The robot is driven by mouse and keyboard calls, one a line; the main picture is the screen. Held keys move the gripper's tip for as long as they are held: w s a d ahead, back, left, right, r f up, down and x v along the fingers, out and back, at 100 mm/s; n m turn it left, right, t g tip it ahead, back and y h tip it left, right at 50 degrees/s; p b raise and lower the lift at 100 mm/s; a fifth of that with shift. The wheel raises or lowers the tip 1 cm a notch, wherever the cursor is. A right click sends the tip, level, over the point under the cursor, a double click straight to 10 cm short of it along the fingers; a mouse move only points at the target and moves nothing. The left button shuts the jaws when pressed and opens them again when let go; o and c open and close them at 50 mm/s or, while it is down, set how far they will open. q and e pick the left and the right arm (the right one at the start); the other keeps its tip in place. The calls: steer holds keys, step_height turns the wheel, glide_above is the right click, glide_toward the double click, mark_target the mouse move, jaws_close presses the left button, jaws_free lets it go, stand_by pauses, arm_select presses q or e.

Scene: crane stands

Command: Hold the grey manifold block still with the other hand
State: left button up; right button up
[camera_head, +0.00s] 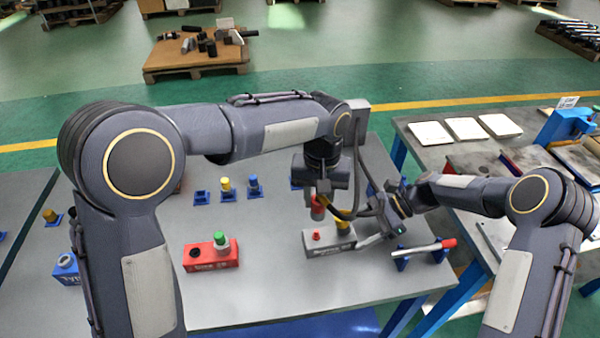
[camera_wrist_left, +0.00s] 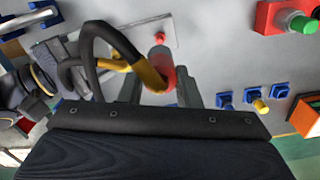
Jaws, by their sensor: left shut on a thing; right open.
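The grey manifold block (camera_head: 318,251) sits on the table, with a small red part and a yellow part on its top. Its top also shows in the left wrist view (camera_wrist_left: 140,34). My left gripper (camera_head: 319,196) is shut on a red cylinder (camera_head: 317,212), held upright just above the block and apart from the table. The red cylinder shows between the fingers in the left wrist view (camera_wrist_left: 168,74).
A red block (camera_head: 212,262) with a green cap stands left of the grey block. A rod with a red end (camera_head: 425,250) rests on blue stands to the right. Blue holders (camera_head: 228,197) with yellow and blue caps stand behind. The table's front middle is clear.

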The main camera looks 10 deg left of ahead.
steer(key=shift+x, duration=1.05)
steer(key=c, duration=1)
